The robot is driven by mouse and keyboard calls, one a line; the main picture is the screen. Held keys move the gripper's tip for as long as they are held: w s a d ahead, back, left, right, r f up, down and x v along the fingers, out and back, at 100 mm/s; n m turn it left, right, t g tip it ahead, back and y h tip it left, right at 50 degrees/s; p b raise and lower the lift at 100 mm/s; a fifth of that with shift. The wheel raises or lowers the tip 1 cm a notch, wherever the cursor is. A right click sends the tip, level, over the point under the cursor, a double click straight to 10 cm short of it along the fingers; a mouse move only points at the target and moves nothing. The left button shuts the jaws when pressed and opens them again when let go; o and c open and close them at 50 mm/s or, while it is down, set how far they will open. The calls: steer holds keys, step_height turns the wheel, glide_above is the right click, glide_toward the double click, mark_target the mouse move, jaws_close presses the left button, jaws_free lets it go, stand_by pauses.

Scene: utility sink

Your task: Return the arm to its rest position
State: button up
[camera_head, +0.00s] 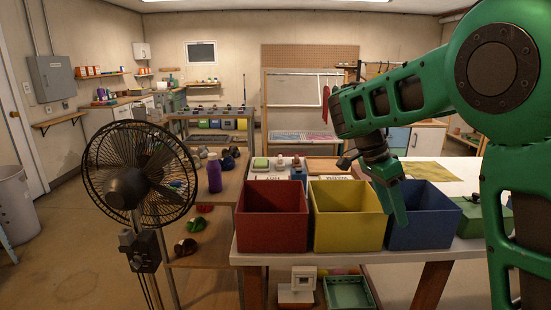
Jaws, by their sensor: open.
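My green arm comes in from the right side of the head view and bends down over the table. A red bin (271,230) stands left of the yellow one. I cannot see what lies inside the bins, and I cannot tell whether the gripper's tip is inside the blue bin or in front of it.
The bins stand along the front edge of a white table (455,175). A black fan (135,180) stands at the left, near shelves with a purple bottle (214,172). A green box (485,217) sits right of the blue bin. The floor at far left is mostly clear.

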steer(key=s+d+f+n+y, duration=0.3)
steer(key=s+d+n, duration=0.2)
steer(key=s+d, duration=0.9)
steer(key=s+a+f+n+y, duration=0.1)
steer(key=s+f+n, duration=0.1)
steer(key=s, duration=0.6)
steer(key=s+a+f+n+t, duration=0.1)
steer(key=s+f+n, duration=0.1)
steer(key=s, duration=0.7)
steer(key=shift+a+n+y, duration=0.35)
steer(key=shift+n+y, duration=0.05)
steer(key=shift+n, duration=0.1)
steer(key=shift+s, duration=0.1)
steer(key=shift+w+d+f, duration=0.1)
steer(key=shift+w+f, duration=0.2)
steer(key=shift+w, duration=0.35)
